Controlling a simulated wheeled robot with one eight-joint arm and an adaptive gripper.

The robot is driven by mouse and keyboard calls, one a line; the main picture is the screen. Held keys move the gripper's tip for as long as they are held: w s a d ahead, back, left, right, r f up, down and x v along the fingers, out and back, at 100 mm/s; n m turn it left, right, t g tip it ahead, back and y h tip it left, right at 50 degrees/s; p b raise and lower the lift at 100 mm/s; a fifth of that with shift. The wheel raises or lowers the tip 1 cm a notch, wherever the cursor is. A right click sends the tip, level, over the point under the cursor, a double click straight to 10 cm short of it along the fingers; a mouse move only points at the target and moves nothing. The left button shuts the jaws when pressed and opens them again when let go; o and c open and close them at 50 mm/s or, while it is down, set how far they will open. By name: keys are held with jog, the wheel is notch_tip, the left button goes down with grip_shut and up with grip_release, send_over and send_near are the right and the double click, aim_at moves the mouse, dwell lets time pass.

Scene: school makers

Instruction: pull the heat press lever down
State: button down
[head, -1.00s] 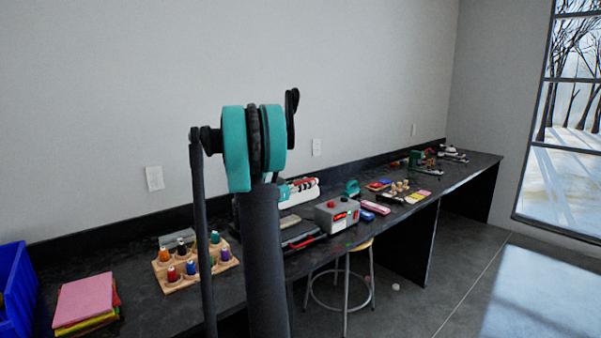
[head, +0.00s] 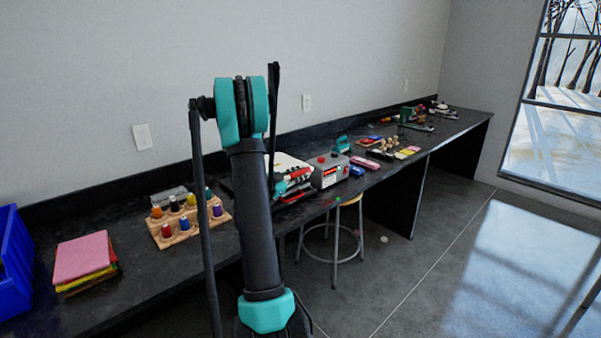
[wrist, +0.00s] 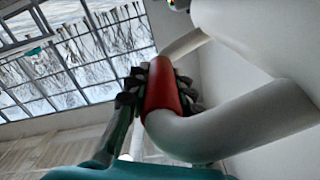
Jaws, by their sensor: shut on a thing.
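The heat press, with its white upper part (head: 293,161) and grey control box (head: 332,172), stands on the bench in the head view, partly hidden behind my arm. Its lever shows in the wrist view as a thick, bent white bar (wrist: 240,120) with a red grip (wrist: 162,88). My gripper (wrist: 164,92) is shut on the red grip, with dark fingers on both sides of it. In the head view the gripper is largely hidden by my arm, and the lever's exact angle is hard to tell.
The black bench (head: 120,285) runs along the wall. A stool (head: 333,240) stands in front. The floor at the right is clear.

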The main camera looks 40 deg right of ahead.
jog(key=shift+s+f, duration=0.15)
jog(key=shift+f, duration=0.2)
jog(key=c, duration=1.3)
grip_release()
jog(key=shift+a, duration=0.1)
jog(key=a, duration=0.8)
jog(key=s+a, duration=0.1)
jog(key=a, duration=0.3)
jog(key=shift+a+r, duration=0.1)
